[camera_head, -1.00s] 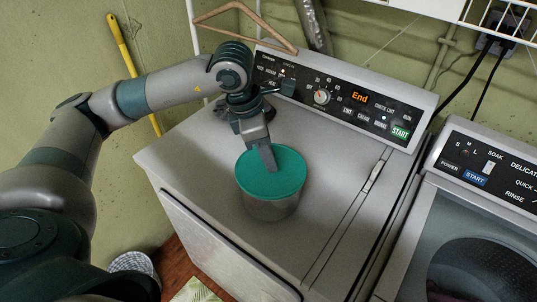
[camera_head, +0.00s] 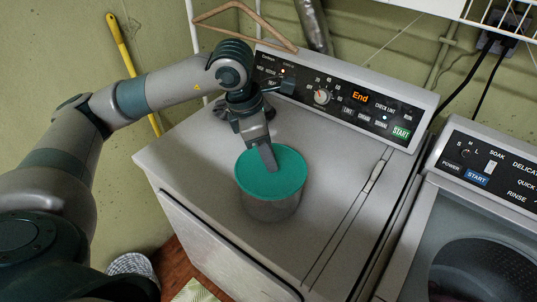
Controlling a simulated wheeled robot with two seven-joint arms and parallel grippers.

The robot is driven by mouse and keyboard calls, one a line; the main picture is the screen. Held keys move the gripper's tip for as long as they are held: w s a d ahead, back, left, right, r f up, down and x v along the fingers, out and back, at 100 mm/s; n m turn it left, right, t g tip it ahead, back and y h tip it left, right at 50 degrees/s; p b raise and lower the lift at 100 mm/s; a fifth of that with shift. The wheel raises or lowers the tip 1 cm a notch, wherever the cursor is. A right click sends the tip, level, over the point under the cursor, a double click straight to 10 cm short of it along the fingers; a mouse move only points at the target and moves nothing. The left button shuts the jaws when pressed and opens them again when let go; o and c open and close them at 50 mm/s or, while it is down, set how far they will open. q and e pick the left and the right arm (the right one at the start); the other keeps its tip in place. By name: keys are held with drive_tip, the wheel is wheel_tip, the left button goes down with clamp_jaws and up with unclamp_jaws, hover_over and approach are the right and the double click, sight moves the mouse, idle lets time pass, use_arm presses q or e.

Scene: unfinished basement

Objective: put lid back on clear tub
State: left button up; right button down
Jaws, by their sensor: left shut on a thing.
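The clear tub (camera_head: 271,208) stands upright on top of the grey dryer. The teal lid (camera_head: 279,179) lies over the tub's mouth and looks about level with its rim. Whether it is pressed down all the way I cannot tell. My left gripper (camera_head: 268,160) comes down from the upper left and is shut on the lid near its back-left part. The fingertips hide a little of the lid. My right gripper is not in view.
The dryer (camera_head: 210,175) has free room around the tub. Its control panel (camera_head: 340,100) rises behind. A washer (camera_head: 480,215) stands at the right. A wooden hanger (camera_head: 250,14) hangs above the panel, and a yellow-handled tool (camera_head: 122,45) leans on the wall.

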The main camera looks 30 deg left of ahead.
use_arm(q)
drive_tip(key=o, duration=1.6)
drive_tip(key=shift+r, duration=0.1)
drive_tip(key=shift+r+p, duration=1.35)
drive_tip(key=shift+r, duration=2.05)
clamp_jaws()
drive_tip(key=shift+f+b, duration=2.75)
drive_tip(key=shift+b, duration=0.1)
